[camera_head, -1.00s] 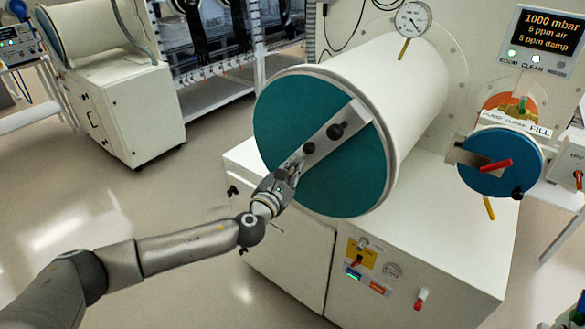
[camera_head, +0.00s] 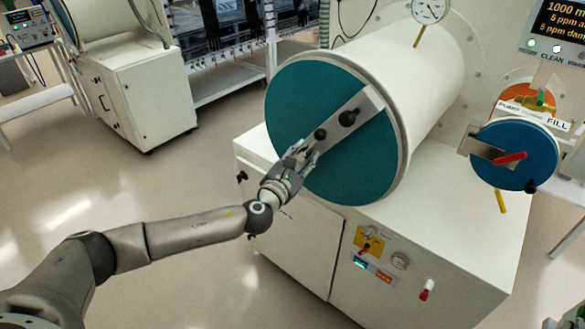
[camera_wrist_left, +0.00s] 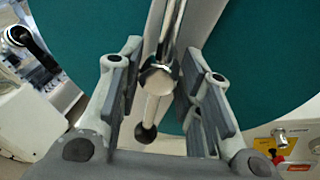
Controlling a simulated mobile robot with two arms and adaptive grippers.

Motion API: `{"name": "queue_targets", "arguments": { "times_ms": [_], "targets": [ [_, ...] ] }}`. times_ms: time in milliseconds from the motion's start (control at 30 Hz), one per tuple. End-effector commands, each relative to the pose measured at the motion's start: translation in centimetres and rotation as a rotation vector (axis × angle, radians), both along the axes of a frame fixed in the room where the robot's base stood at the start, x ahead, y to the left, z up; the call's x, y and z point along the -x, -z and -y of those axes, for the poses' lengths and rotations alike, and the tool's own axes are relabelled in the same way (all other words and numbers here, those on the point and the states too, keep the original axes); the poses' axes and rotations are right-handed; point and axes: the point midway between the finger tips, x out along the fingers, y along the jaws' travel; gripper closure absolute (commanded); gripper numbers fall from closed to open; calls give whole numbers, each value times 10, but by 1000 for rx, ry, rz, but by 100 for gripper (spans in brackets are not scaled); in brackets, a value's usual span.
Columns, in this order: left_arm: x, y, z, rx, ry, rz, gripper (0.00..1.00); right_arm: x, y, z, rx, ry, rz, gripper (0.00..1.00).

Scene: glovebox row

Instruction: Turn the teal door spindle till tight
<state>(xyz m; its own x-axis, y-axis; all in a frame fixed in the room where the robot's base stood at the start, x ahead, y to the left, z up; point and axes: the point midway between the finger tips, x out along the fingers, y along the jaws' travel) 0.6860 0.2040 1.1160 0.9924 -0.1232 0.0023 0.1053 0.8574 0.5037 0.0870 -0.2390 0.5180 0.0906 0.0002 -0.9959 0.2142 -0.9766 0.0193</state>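The large round teal door (camera_head: 345,165) closes the end of a white cylinder in the head view. A flat metal bar (camera_head: 369,103) crosses it diagonally. The spindle shows as a bright metal hub with a rod ending in a black ball (camera_wrist_left: 145,133) in the left wrist view. Black knobs (camera_head: 320,134) stand at the bar in the head view. My left gripper (camera_wrist_left: 160,75) is open, one finger on each side of the spindle hub, with gaps visible. In the head view the left gripper (camera_head: 303,152) is at the bar's lower left. My right gripper is not in view.
A smaller blue door (camera_head: 515,160) with a red handle is at the right. A pressure gauge (camera_head: 429,10) sits above the cylinder. A white cabinet (camera_head: 440,240) with a switch panel stands below. The floor (camera_head: 190,180) at left is clear.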

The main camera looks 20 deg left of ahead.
Motion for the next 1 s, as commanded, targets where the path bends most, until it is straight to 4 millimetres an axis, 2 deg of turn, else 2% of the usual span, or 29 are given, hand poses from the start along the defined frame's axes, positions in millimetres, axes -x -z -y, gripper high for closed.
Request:
{"name": "queue_targets", "arguments": {
  "times_ms": [400,600,767,1000],
  "targets": [
    [75,2,-10,-4,0,-4,67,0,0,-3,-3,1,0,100],
    [103,2,-14,-2,-1,-4,67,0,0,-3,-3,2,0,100],
    [112,1,-14,-2,-1,-1,67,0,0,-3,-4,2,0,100],
    [112,1,-15,-2,-1,-1,67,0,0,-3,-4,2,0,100]
  ]
}}
